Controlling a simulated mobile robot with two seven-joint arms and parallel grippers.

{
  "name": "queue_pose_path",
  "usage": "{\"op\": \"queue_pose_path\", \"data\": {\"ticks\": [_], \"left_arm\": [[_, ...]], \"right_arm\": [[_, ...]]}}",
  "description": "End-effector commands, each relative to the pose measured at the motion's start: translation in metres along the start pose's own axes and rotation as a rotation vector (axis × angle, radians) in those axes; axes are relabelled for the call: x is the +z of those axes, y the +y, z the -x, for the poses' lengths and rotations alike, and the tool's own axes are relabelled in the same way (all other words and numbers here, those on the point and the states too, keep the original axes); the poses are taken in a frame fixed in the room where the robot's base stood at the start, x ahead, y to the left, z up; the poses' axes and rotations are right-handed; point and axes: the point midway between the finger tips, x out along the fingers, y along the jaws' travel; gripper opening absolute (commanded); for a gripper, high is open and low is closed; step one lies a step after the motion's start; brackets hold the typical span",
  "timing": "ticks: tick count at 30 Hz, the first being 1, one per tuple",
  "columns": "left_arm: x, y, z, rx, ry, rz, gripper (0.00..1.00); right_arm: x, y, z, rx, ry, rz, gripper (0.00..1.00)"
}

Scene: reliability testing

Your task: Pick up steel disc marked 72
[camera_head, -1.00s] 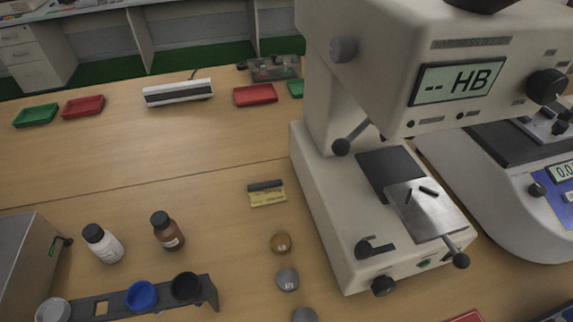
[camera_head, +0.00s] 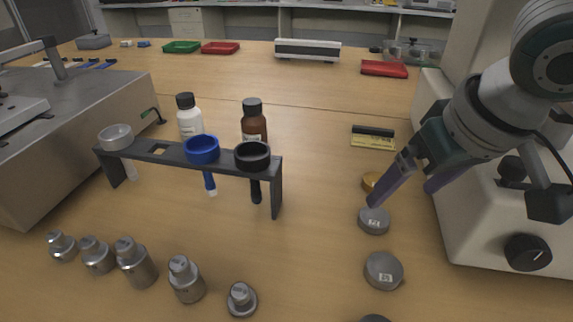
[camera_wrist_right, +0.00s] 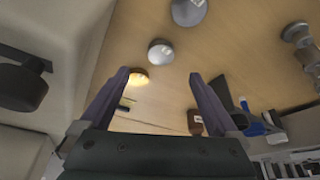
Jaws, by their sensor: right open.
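Each has a small label, too small to read surely. A brass-coloured disc (camera_head: 371,182) lies behind them, partly hidden by a finger. My right gripper (camera_head: 403,194) is open and empty above the bench, just right of the brass and further grey discs. In the right wrist view, the brass disc (camera_wrist_right: 139,78) shows between the open fingers (camera_wrist_right: 160,78); a grey disc (camera_wrist_right: 161,52) and another (camera_wrist_right: 188,11) lie beyond. My left gripper is not in view.
A dark rack (camera_head: 225,161) with cups stands left of the discs. Several metal weights (camera_head: 136,262) line the front left. The hardness tester (camera_head: 480,225) stands close right of the discs. A yellow-labelled block (camera_head: 373,138) lies behind them.

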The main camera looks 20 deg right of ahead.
Motion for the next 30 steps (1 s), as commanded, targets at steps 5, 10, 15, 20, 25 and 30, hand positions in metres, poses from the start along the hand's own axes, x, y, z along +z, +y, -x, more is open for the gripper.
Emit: {"op": "queue_pose_path", "data": {"ticks": [5, 10, 15, 20, 25, 30], "left_arm": [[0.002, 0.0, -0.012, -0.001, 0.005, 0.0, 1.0], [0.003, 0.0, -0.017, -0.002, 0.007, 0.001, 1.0], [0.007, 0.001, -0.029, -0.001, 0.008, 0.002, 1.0], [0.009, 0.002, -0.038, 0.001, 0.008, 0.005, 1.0], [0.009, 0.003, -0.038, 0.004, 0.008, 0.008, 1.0], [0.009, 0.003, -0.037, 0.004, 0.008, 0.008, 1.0]], "right_arm": [[0.0, 0.0, -0.03, 0.001, 0.0, -0.003, 0.96], [0.0, -0.001, -0.045, 0.0, 0.0, 0.0, 0.96], [0.0, -0.002, -0.071, 0.001, 0.0, -0.002, 0.96], [-0.001, -0.002, -0.091, 0.0, 0.0, 0.001, 0.96], [-0.002, -0.002, -0.094, 0.001, 0.001, 0.002, 0.96], [-0.002, -0.002, -0.094, 0.001, 0.001, 0.002, 0.91]]}}
